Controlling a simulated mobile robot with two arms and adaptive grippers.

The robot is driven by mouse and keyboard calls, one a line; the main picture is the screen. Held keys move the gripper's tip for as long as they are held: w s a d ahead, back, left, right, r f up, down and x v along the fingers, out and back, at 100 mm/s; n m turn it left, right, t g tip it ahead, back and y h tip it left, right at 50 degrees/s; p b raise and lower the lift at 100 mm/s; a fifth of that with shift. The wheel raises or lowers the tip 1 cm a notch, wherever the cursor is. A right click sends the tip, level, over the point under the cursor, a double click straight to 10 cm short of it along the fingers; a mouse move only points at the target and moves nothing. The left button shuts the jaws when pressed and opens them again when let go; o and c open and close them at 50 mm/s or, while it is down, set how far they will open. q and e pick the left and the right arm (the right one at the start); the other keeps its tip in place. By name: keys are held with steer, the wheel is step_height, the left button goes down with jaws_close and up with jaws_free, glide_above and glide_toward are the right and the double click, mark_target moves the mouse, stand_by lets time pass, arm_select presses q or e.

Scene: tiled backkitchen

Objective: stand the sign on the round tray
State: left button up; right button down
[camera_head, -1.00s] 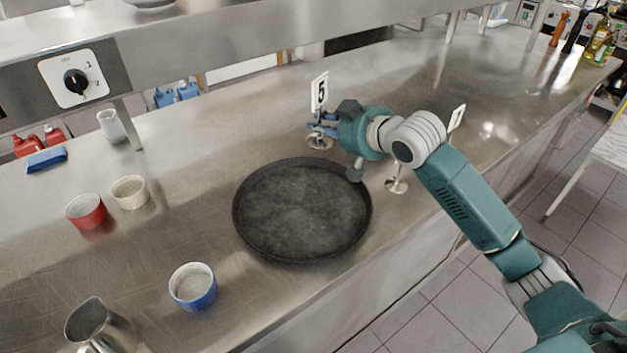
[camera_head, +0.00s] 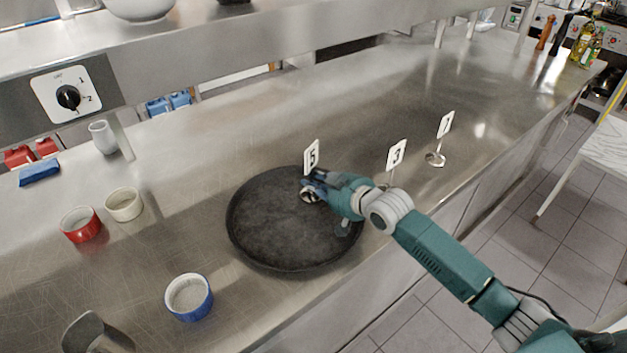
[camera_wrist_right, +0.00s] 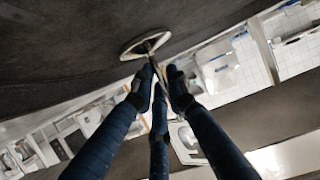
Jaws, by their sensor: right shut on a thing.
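The sign numbered 5 (camera_head: 311,157) is upright over the back right part of the dark round tray (camera_head: 240,232). My right gripper (camera_head: 316,183) is shut on its stem, between the number plate and the round metal base. In the right wrist view the gripper's fingers (camera_wrist_right: 156,78) close on the thin stem, with the sign's base (camera_wrist_right: 145,43) against the dark tray surface (camera_wrist_right: 60,50). I cannot tell whether the base touches the tray. The rest of the tray is empty. My left gripper is not in view.
A sign numbered 3 (camera_head: 396,154) and another sign (camera_head: 445,125) stand right of the tray. A blue ramekin (camera_head: 189,298), red ramekin (camera_head: 81,225), cream ramekin (camera_head: 124,204) and metal jug (camera_head: 92,335) are left. The counter behind the tray is clear.

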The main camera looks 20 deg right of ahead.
steer(key=shift+f, duration=0.1)
steer(key=c, duration=1.7)
jaws_free()
steer(key=b+v, duration=0.1)
steer(key=v, duration=1)
steer(key=shift+s+d+r, duration=0.1)
steer(key=shift+s+r, duration=0.25)
steer(key=shift+s, duration=0.15)
steer(key=shift+f, duration=0.1)
